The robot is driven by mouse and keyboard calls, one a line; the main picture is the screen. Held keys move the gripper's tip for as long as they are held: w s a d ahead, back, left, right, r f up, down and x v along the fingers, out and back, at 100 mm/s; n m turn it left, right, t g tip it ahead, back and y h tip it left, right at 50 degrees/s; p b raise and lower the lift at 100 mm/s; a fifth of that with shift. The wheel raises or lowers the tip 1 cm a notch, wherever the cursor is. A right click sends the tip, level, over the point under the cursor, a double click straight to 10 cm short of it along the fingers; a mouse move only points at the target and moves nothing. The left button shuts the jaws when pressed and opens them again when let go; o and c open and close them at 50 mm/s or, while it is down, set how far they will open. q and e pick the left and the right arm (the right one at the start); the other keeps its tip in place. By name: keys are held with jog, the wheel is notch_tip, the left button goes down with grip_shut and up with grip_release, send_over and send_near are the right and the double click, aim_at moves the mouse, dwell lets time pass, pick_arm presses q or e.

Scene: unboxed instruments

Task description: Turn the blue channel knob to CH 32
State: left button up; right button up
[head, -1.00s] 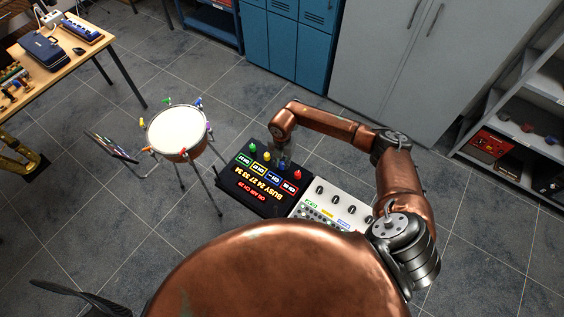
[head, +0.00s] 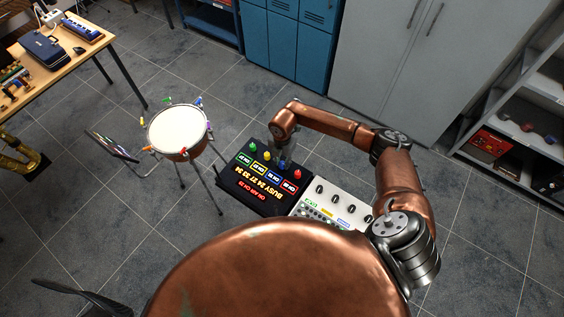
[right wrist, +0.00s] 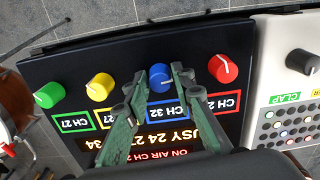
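The blue channel knob (right wrist: 160,78) is on the black panel (right wrist: 70,72), between the yellow and red knobs. Its blue-framed label (right wrist: 166,111) reads CH 32, upside down in the right wrist view. In the head view my right gripper (head: 286,156) reaches down onto the panel and covers the blue knob. My left gripper is not in view.
Green (right wrist: 48,95), yellow (right wrist: 99,87) and red (right wrist: 223,68) knobs sit close beside it. A white panel with black knobs (right wrist: 302,61) adjoins the right side. A drum on a stand (head: 178,131) is to the left. Grey cabinets (head: 385,60) stand behind.

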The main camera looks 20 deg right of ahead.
aim_at(282, 163)
jog(key=o, duration=0.3)
jog(key=shift+r, duration=0.25)
notch_tip(282, 163, up, 12)
jog(key=shift+f, duration=0.2)
dwell(0.6)
